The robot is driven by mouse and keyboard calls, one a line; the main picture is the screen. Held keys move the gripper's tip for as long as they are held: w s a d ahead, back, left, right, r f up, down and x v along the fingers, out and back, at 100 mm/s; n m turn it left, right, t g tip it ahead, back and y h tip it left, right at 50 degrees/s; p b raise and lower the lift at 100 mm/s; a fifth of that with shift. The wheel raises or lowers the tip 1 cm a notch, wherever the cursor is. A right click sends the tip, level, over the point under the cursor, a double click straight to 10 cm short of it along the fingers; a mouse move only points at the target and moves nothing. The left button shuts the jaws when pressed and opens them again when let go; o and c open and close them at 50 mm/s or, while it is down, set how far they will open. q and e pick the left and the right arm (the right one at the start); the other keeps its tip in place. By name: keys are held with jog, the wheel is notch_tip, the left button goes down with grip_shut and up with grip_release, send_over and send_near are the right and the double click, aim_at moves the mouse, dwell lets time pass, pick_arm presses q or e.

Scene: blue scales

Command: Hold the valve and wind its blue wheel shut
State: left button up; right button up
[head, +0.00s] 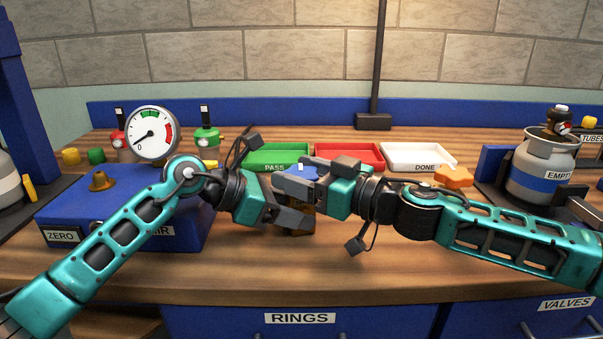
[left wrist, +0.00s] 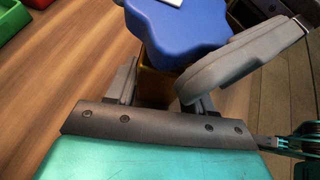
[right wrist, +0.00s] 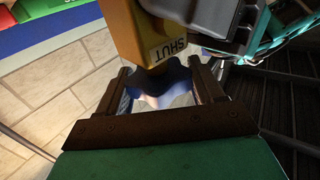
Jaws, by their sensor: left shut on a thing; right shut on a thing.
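The valve is a brass-coloured block (head: 301,222) with a blue lobed wheel (head: 301,171) on top, mostly covered by my grippers in the head view. My left gripper (head: 290,218) is shut on the valve body, which shows between its fingers in the left wrist view (left wrist: 154,88). The blue wheel (left wrist: 178,28) sits above those fingers there. My right gripper (head: 291,180) is shut on the blue wheel. In the right wrist view the wheel (right wrist: 160,88) lies between its fingers, beside the yellow body (right wrist: 146,38) marked SHUT.
Behind are a green PASS tray (head: 275,155), a red tray (head: 350,153) and a white DONE tray (head: 418,157). A blue box with a gauge (head: 152,133) stands left. An orange lobed wheel (head: 453,176) and a grey EMPTY canister (head: 543,175) are right. The front counter is clear.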

jog(key=m+t+h, duration=0.4)
jog(key=shift+s+a, duration=0.15)
jog(key=shift+a, duration=0.05)
jog(key=m+t+h, duration=0.1)
jog(key=h, duration=0.1)
jog(key=m+t+h, duration=0.1)
jog(key=m+h, duration=0.1)
jog(key=h, duration=0.1)
jog(key=shift+d+r+t, duration=0.1)
jog(key=shift+r+t, duration=0.05)
jog(key=shift+t, duration=0.15)
jog(key=shift+m+h, duration=0.4)
jog(key=shift+m, duration=0.1)
jog(key=shift+d+h, duration=0.2)
jog(key=shift+h, duration=0.1)
jog(key=o, duration=1)
jog(key=shift+v, duration=3.65)
jog(key=shift+f, duration=0.25)
